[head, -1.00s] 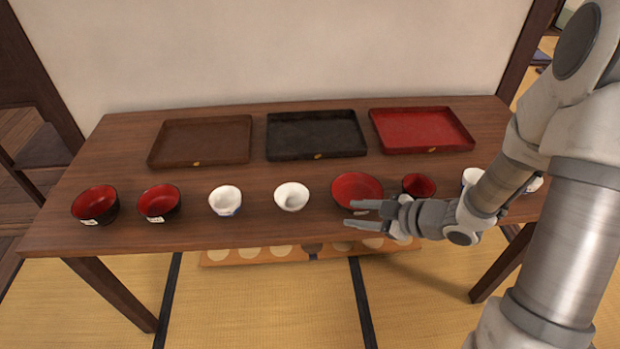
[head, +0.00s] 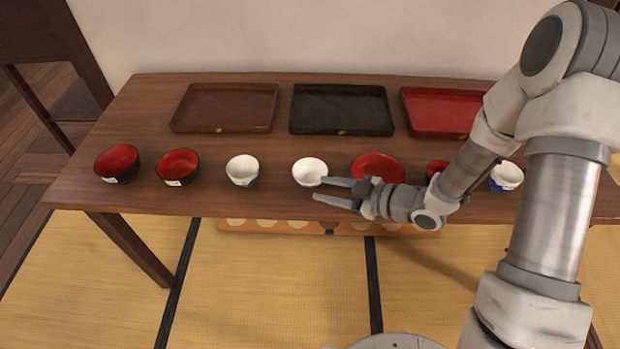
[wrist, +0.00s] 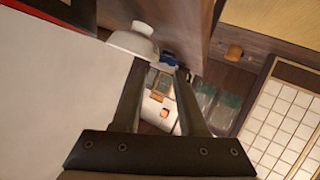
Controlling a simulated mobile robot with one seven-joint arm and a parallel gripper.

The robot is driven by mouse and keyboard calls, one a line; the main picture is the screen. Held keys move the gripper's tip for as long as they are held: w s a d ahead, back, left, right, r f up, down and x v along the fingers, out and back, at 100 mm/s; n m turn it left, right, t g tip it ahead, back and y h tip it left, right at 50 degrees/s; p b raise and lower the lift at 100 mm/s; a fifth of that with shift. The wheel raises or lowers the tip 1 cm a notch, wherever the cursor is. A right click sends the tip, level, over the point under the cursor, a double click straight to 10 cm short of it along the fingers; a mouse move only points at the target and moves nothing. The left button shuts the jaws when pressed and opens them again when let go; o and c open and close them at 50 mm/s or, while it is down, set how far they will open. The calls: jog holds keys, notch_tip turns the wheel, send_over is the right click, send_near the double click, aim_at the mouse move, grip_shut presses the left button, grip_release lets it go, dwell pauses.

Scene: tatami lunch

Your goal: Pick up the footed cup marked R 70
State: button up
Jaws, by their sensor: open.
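No mark reading R 70 is legible, so I cannot tell which vessel is the footed cup. On the table, a plain white bowl (head: 309,171) and a white cup with blue decoration (head: 242,170) stand left of centre. A small red cup (head: 436,168), partly hidden by my arm, and a white cup with a blue band (head: 506,177) stand at the right. My gripper (head: 319,189) is open and empty, its fingers pointing left at the plain white bowl's near side. In the wrist view, a white vessel (wrist: 133,43) shows beyond the open fingers (wrist: 160,68).
Two red-and-black bowls (head: 117,163) (head: 177,166) stand at the left. A wide red bowl (head: 378,167) is behind my gripper. Brown (head: 225,107), black (head: 341,109) and red (head: 440,111) trays lie along the back. The table's front edge (head: 200,204) is close.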

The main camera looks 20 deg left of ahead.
aim_at(310, 176)
jog(key=shift+w+b+x, duration=0.15)
jog(key=shift+b+x, duration=0.15)
jog(key=shift+x, duration=1.3)
jog(key=shift+w+b+x, duration=0.15)
jog(key=shift+b+x, duration=0.15)
jog(key=shift+x, duration=1.25)
jog(key=shift+d, duration=0.1)
grip_shut()
